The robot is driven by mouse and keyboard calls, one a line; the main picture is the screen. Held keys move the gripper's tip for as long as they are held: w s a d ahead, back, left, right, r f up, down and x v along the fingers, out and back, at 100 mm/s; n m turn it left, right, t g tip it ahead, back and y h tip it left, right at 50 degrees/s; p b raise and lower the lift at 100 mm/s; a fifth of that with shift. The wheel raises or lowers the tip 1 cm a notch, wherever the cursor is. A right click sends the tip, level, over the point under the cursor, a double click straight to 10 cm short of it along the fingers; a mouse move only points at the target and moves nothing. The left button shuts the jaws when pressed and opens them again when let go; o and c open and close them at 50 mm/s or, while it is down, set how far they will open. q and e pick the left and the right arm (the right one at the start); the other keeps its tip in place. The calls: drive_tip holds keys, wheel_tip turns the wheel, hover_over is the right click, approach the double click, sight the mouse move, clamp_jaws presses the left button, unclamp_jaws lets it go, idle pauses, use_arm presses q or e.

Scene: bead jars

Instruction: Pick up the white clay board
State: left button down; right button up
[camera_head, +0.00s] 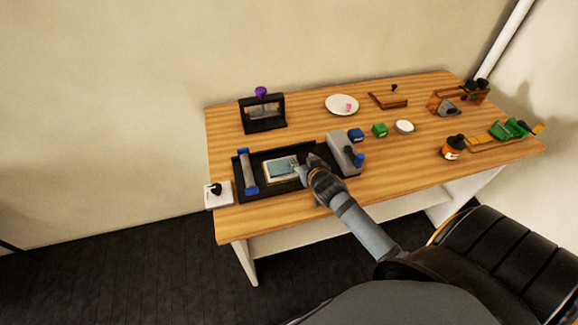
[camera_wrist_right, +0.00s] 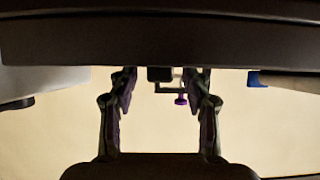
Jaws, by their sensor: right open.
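A pale board with a grey-blue top (camera_head: 282,169), which looks like the white clay board, lies flat in a black tray (camera_head: 268,192) at the table's front left. My right gripper (camera_head: 306,164) is at the board's right end, low over the tray. I cannot tell whether it touches the board. In the right wrist view, which appears upside down, the two fingers (camera_wrist_right: 165,84) stand apart with a gap between them. The board is not clear there; a dark band fills the top. My left gripper is not in view.
A blue-capped roller (camera_head: 247,171) lies left of the board, and a grey block device (camera_head: 345,152) stands close to its right. Behind is a black frame with a purple knob (camera_head: 261,92). A white plate (camera_head: 341,104) and small jars stand further right. Bare wood lies behind the tray.

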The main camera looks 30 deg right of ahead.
drive_tip(key=shift+s+r, duration=0.1)
drive_tip(key=shift+s, duration=0.05)
drive_tip(key=c, duration=0.3)
clamp_jaws()
drive_tip(key=shift+r, duration=0.5)
drive_tip(key=r, duration=0.1)
drive_tip(key=s+r, duration=0.1)
drive_tip(key=r, duration=0.1)
drive_tip(key=shift+a+r, duration=0.2)
drive_tip(key=shift+r, duration=0.05)
drive_tip(key=r+p+v, duration=0.1)
drive_tip(key=p+v, duration=0.7)
drive_tip(key=v, duration=0.7)
drive_tip(key=shift+w+a, duration=0.3)
drive_tip(key=shift+a, duration=0.15)
